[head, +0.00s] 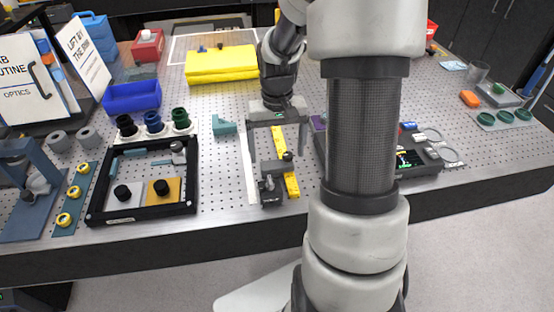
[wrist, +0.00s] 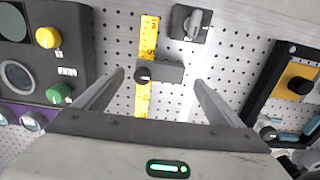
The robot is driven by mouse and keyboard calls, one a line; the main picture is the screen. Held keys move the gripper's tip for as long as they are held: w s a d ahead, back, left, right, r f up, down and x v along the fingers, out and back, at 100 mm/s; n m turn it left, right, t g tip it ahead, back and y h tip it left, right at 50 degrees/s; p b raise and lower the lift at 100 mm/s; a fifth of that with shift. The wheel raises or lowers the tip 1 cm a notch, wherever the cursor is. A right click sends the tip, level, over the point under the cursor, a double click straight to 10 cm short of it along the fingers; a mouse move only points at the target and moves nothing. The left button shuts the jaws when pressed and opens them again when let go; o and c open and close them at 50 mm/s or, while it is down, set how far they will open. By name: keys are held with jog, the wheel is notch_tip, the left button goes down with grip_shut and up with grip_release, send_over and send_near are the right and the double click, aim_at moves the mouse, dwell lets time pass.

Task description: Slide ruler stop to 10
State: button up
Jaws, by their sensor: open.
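The yellow ruler (head: 292,186) lies on the perforated metal table and also shows in the wrist view (wrist: 149,38). The dark grey ruler stop (wrist: 170,72) lies across it, with a round black knob (wrist: 142,75) over the ruler. In the head view the stop (head: 284,164) is partly hidden by my gripper. My gripper (head: 277,152) is open above the ruler. In the wrist view its fingers (wrist: 159,78) are spread on either side of the stop, with gaps on both sides. The ruler's numbers are too small to read surely.
A dark block with a grey knob (wrist: 190,22) stands beside the ruler's end. A pale strip (head: 248,170) runs alongside. A black frame (head: 142,215) lies left; a dark control box (wrist: 45,55) flanks the ruler on the other side. A teal block (head: 223,126) lies behind left.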

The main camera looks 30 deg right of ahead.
aim_at(276, 161)
jog(key=shift+f, duration=1.9)
jog(key=c, duration=1.5)
jog(key=shift+w+d+r, duration=0.1)
jog(key=shift+w, duration=0.4)
jog(key=w, duration=0.1)
jog(key=w+d, duration=0.1)
jog(key=w, duration=0.1)
jog(key=shift+s+a, duration=0.1)
jog(key=shift+s, duration=0.1)
jog(key=o, duration=1.5)
